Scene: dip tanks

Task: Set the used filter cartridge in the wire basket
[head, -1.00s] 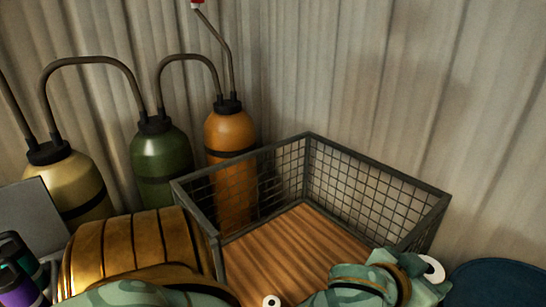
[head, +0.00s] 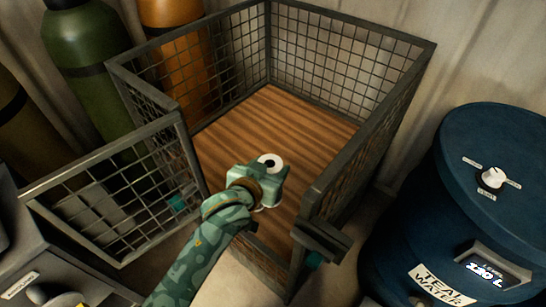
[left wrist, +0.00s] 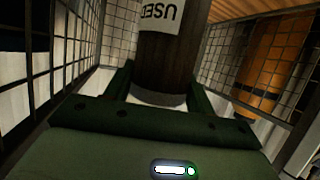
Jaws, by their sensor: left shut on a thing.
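The used filter cartridge (left wrist: 163,65) is a dark cylinder with a white label reading USED, upside down in the left wrist view. In the head view only its pale ring-shaped end (head: 270,160) shows, above my gripper. My left gripper (head: 262,178) is shut on the cartridge, its fingers on either side of it. It is at the open front of the wire basket (head: 345,150), over the front part of the slatted wooden floor. I cannot tell whether the cartridge touches the floor. My right gripper is not in view.
The basket's mesh door (head: 115,205) stands open to the left. A dark latch (head: 322,240) sticks out at the right front post. A blue drum (head: 420,215) stands close on the right. Green (head: 88,50) and orange (head: 172,15) cylinders stand behind the left side. The basket floor (head: 285,115) is clear farther back.

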